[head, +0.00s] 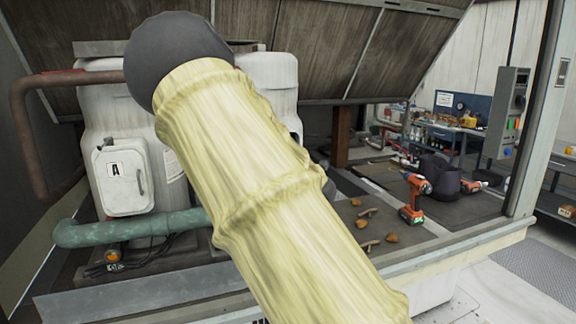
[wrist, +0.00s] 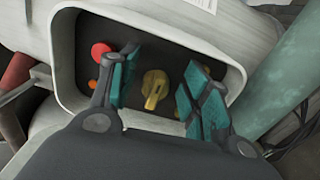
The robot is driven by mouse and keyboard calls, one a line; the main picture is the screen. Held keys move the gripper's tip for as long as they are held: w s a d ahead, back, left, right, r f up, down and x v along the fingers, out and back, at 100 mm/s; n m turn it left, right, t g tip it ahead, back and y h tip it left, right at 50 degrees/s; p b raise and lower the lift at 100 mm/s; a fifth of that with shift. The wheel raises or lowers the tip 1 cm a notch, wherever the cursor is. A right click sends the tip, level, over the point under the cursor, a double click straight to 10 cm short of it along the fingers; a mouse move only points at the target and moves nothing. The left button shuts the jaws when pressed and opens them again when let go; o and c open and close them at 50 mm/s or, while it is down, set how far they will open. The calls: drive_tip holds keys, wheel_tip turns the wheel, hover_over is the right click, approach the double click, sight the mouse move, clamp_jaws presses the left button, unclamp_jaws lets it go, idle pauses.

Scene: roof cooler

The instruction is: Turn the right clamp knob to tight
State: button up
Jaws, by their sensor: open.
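In the wrist view, a yellow knob (wrist: 155,88) with a raised grip bar sits in a dark recessed panel (wrist: 180,45) with a pale rim. The bar points down and slightly left in the picture. My gripper (wrist: 162,84) is open, with one teal-padded finger on each side of the knob. There is a gap between each pad and the knob; I cannot tell the remaining depth. In the head view my sleeved arm covers the middle, and the knob and gripper are hidden behind it. I cannot read any tight mark.
A red button (wrist: 100,52) and a small orange part (wrist: 93,85) sit left of the knob. A green pipe (wrist: 285,90) runs at right. In the head view, a white door marked A (head: 123,177) and an orange drill (head: 413,198) flank my arm.

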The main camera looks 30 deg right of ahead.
drive_tip(key=v, duration=1.2)
drive_tip(key=shift+d, duration=0.15)
drive_tip(key=s+a+f+m+g, duration=0.3)
drive_tip(key=s+f, duration=0.1)
drive_tip(key=f, duration=0.9)
drive_tip(key=s+a+f+m+g+y, duration=0.1)
drive_tip(key=s+a+f+m+g, duration=0.2)
drive_tip(key=f, duration=1.1)
drive_tip(key=s+a+f+m+g, duration=0.3)
drive_tip(key=s+f, duration=0.1)
drive_tip(key=f, duration=0.9)
drive_tip(key=s+a+f+m+g+y, duration=0.1)
drive_tip(key=s+a+f+m+g, duration=0.1)
drive_tip(key=s+a+f, duration=0.4)
drive_tip(key=s+a+f+m+g+y, duration=0.1)
drive_tip(key=s+a+f+m+g, duration=0.2)
drive_tip(key=s, duration=1.1)
drive_tip(key=s+a+f+m+g+y, duration=0.1)
drive_tip(key=s+a+f+m+g, duration=0.1)
drive_tip(key=s+a+f, duration=0.7)
wheel_tip(320, 180, down, 2)
drive_tip(key=shift+s+a+f+g+y, duration=0.25)
drive_tip(key=shift+s+g, duration=0.2)
drive_tip(key=shift+g, duration=0.25)
